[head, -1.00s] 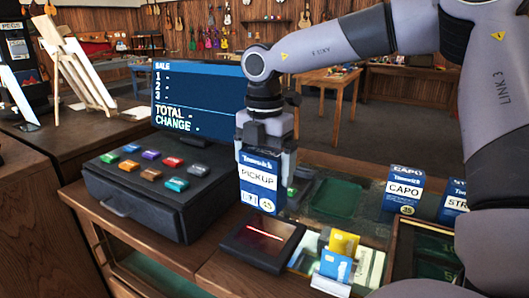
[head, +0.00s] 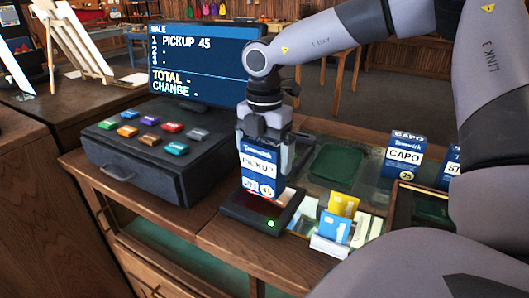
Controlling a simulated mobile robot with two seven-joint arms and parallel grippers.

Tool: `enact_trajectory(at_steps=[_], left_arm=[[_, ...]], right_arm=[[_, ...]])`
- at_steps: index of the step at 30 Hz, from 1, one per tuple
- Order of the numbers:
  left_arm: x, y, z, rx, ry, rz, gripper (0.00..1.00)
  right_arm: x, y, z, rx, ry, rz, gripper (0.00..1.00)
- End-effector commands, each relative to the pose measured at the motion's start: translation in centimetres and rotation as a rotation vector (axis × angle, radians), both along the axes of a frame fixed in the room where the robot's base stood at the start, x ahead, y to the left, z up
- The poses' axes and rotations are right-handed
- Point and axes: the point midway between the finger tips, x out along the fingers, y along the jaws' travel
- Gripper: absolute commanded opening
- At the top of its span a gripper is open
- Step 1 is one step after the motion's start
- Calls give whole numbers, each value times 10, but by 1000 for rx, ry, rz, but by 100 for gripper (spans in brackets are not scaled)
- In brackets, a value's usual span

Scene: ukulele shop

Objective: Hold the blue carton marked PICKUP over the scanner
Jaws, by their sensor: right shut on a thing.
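The blue and white carton marked PICKUP (head: 258,170) is upright in my right gripper (head: 265,150), which is shut on it. The carton is over the back left part of the dark scanner (head: 250,212), its lower end close to the scanner's top. I cannot tell if they touch. A green light shows at the scanner's front right corner. The register screen (head: 205,65) reads PICKUP 45 on line 1. TOTAL and CHANGE are blank. My left gripper is not in view.
The register base (head: 150,155) with several coloured keys stands left of the scanner. A card holder (head: 330,243) with yellow and blue cards is to the right. A CAPO carton (head: 403,160) and another blue carton (head: 450,170) stand farther right. A green mat (head: 335,163) lies behind.

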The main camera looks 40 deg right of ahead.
Motion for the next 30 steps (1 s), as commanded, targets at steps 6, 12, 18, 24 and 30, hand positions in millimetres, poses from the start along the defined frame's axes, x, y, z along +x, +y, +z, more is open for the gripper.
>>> enact_trajectory(at_steps=[6,12,18,24,30], left_arm=[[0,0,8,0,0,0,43],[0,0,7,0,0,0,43],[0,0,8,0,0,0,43],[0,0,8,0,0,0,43],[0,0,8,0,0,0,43]], right_arm=[[1,0,27,-2,-5,0,60],[1,0,49,-1,-3,0,60],[1,0,73,-1,-3,0,60],[0,0,88,-1,-1,0,60],[0,0,90,-1,-1,0,60]])
